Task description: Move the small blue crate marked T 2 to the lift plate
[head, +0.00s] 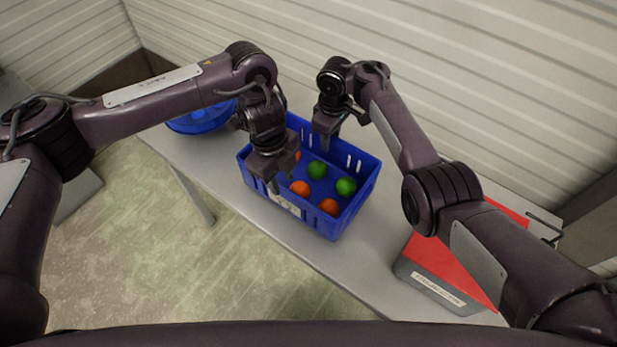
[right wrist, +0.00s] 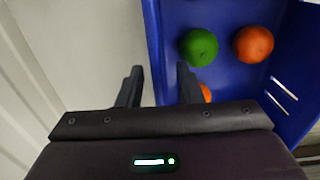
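A small blue crate (head: 335,222) stands upright on the grey table, with a pale label on its near wall, too small to read. Orange and green balls lie inside; it also shows in the right wrist view (right wrist: 228,82). My left gripper (head: 281,182) is at the crate's near wall, towards the left end, its fingers apart. My right gripper (head: 328,142) is at the far wall. In the right wrist view its fingers (right wrist: 160,85) are apart, one on each side of that wall's line. I cannot identify the lift plate for certain.
A grey box with a red top (head: 440,285) and a label stands at the right end of the table (head: 365,270). A blue round object (head: 200,120) is at the left end, partly behind my left arm. A ribbed pale wall (head: 480,80) rises close behind the table.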

